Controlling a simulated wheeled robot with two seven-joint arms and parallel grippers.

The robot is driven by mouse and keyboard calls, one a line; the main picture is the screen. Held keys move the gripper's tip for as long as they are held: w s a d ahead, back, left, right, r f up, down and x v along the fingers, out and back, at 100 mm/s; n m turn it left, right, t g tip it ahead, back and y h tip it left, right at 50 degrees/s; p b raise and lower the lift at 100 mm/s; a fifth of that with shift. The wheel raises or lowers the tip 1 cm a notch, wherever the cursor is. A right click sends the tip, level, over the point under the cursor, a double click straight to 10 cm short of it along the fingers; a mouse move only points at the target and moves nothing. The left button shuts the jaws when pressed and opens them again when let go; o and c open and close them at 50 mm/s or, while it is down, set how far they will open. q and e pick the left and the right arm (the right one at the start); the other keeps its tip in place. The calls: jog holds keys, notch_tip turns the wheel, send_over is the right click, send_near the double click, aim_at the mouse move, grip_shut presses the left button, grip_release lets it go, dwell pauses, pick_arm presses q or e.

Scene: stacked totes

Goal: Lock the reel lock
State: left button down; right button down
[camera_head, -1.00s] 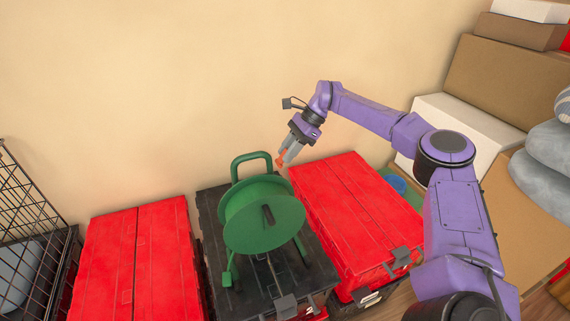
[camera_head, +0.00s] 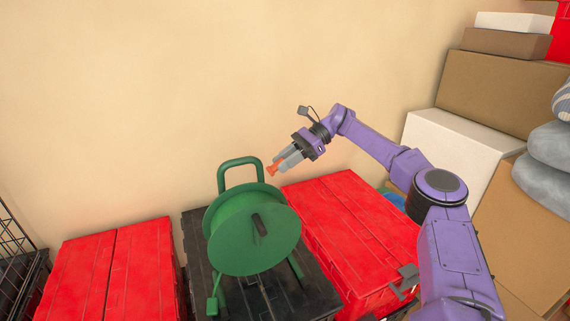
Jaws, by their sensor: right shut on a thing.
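A green cable reel (camera_head: 252,235) with a green tube handle (camera_head: 240,161) stands on a black tote. A small orange piece (camera_head: 272,170) shows at the reel's upper right edge, beside the handle; it looks like the reel lock. My right gripper (camera_head: 279,165) reaches in from the right with its grey fingers shut on the orange piece. Whether that piece joins the reel frame is too small to tell. My left gripper is not in view.
The black tote (camera_head: 313,299) stands between a red tote on the left (camera_head: 110,275) and a red tote on the right (camera_head: 355,230). Cardboard boxes (camera_head: 490,85) and grey sacks (camera_head: 548,180) are stacked at the right. A wire crate (camera_head: 22,270) is at far left. The wall behind is bare.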

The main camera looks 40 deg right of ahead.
jog(key=shift+a+f, duration=0.1)
jog(key=c, duration=0.9)
grip_release()
jog(key=shift+w+a, duration=0.1)
jog(key=p+v, duration=0.6)
jog(key=v, duration=0.4)
jog(key=shift+d+r, duration=0.2)
jog(key=shift+d, duration=0.05)
